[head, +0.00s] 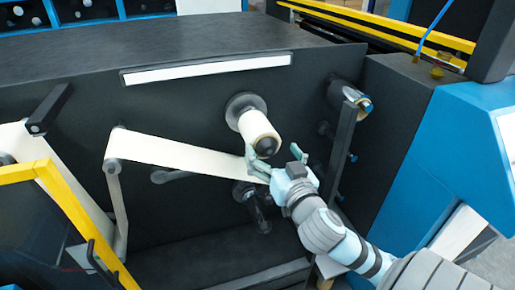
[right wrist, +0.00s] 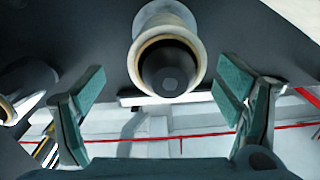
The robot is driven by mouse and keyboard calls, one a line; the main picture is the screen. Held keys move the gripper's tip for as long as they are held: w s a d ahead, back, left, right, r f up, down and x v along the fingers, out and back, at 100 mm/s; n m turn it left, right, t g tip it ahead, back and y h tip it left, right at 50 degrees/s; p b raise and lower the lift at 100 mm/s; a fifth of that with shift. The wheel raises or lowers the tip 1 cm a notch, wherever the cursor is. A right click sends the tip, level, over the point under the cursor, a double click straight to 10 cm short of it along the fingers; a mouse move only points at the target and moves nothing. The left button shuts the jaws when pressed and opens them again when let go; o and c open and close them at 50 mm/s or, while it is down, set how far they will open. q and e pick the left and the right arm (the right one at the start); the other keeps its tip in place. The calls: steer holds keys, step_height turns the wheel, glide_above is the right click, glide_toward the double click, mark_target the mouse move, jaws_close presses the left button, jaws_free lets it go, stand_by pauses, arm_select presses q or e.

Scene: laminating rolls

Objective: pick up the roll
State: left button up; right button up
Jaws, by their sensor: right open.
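The cream roll (head: 262,127) sits on a spindle that sticks out of the dark machine panel, with its dark core end facing me. My right gripper (head: 281,160) is just below and in front of the roll, its fingers spread and empty. In the right wrist view the roll (right wrist: 190,22) is at the top centre, its dark round end between the two teal fingers. No contact between fingers and roll shows. My left gripper is not in view.
A white web (head: 180,153) runs from a roller on the left toward the area behind my right gripper. A dark upright bar (head: 341,155) and a metallic roller (head: 350,97) stand to the right. A yellow frame (head: 75,205) is at the lower left.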

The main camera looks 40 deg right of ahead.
mark_target(260, 133)
steer(key=shift+w+d+f, duration=0.25)
steer(key=shift+w+d, duration=0.05)
steer(key=shift+w, duration=0.35)
steer(key=shift+w+d+r+p, duration=0.2)
steer(key=shift+w+r+p, duration=0.2)
steer(key=shift+w, duration=0.25)
steer(key=x, duration=0.4)
steer(key=shift+w+a+r, duration=0.15)
steer(key=shift+w+a, duration=0.1)
steer(key=shift+a, duration=0.1)
steer(key=shift+w+d, duration=0.1)
steer(key=shift+w, duration=0.2)
steer(key=shift+s, duration=0.2)
steer(key=c, duration=1.5)
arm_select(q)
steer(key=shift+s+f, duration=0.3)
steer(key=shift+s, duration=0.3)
arm_select(e)
steer(key=shift+o, duration=0.2)
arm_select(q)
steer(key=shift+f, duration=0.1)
arm_select(e)
steer(key=shift+w, duration=0.1)
